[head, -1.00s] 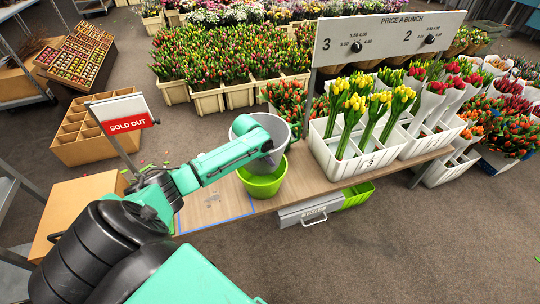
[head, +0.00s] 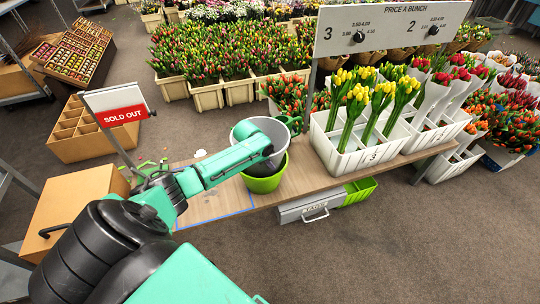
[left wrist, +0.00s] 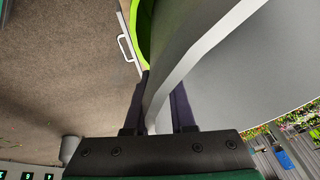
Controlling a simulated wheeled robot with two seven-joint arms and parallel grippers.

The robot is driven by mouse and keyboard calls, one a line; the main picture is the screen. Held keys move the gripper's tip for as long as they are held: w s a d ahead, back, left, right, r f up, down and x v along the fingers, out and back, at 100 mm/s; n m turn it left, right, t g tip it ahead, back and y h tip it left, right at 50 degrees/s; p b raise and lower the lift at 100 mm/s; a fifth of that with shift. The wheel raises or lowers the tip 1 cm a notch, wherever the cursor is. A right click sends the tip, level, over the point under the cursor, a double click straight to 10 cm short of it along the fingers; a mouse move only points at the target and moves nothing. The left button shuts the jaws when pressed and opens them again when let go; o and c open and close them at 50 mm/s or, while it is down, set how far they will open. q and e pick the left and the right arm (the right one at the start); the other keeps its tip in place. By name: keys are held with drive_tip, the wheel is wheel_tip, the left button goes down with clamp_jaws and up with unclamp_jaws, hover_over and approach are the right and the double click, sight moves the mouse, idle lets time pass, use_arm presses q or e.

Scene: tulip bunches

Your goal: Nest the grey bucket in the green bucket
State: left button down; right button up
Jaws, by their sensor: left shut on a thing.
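The grey bucket (head: 279,133) is in the middle of the head view, at the green bucket's mouth. Its lower part appears to be inside the green bucket (head: 264,183), which stands on the wooden bench. My left gripper (head: 268,150) is shut on the grey bucket's rim. In the left wrist view, the grey bucket's wall (left wrist: 245,65) passes between the fingers (left wrist: 160,105), and the green bucket's rim (left wrist: 146,35) shows just beyond. My arm hides part of both buckets, so how deep the grey one sits is hard to tell. My right gripper is not in view.
The wooden bench (head: 305,181) has a blue taped outline (head: 225,214) near its left end. White crates of tulips (head: 345,160) stand to the right. A sold-out sign (head: 122,115) and a cardboard box (head: 75,208) are at left. A drawer (head: 310,208) hangs below the bench.

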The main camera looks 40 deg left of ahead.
use_arm(q)
drive_tip(key=c, duration=0.7)
unclamp_jaws()
drive_tip(key=shift+s+r, duration=0.1)
drive_tip(key=shift+s+a+r, duration=0.1)
drive_tip(key=shift+r, duration=0.25)
drive_tip(key=p+v, duration=0.2)
drive_tip(key=v, duration=1.1)
drive_tip(key=shift+s+r, duration=0.2)
drive_tip(key=shift+r, duration=0.1)
